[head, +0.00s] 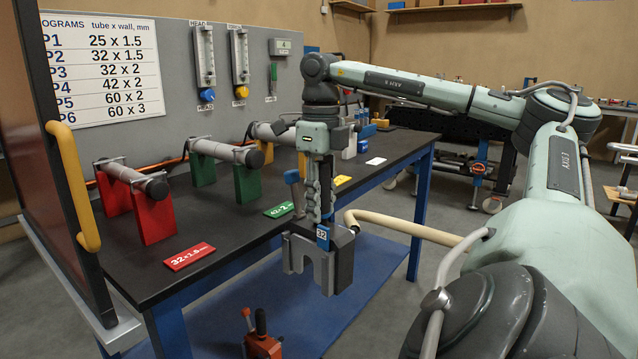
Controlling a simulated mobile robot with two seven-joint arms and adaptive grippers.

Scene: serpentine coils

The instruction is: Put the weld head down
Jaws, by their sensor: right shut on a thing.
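The weld head (343,262) is a grey block with an open, forked lower end and a blue part marked 32. It hangs upright below my right gripper (319,205), which is shut on its upper part. In the picture it overlaps the front edge of the black-topped bench (232,240) and the blue lower shelf (300,300). It looks apart from both, though its exact height is hard to tell. The gripper partly hides the upper part of the weld head. My left gripper is not in view.
Tubes rest on red stands (155,218), green stands (247,184) and orange stands behind. A red card (189,257), a green card (279,210) and a yellow card lie along the bench front. A red tool (262,346) stands low in front.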

